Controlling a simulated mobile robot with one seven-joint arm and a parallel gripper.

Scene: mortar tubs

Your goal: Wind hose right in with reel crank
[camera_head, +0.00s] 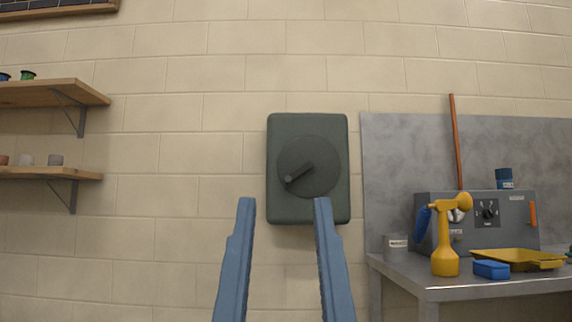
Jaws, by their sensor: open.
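The hose reel is a dark green-grey rounded box (308,212) on the block wall, in the middle of the head view. A round disc (320,160) sits on its face. The crank (301,172) is a dark arm on the disc that points down and to the left, with a small knob at its lower-left end. My gripper (284,202) is open and empty, its two blue fingers reaching up from the bottom of the view. The fingertips appear just below the crank and overlap the box's lower edge; how far they are from it I cannot tell. No hose is visible.
On the right a grey metal bench (448,288) holds a yellow spray bottle (445,240), a blue box (491,269), a yellow tray (518,259) and a grey machine (480,215). Two wooden shelves (50,93) are on the left wall. The wall between is bare.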

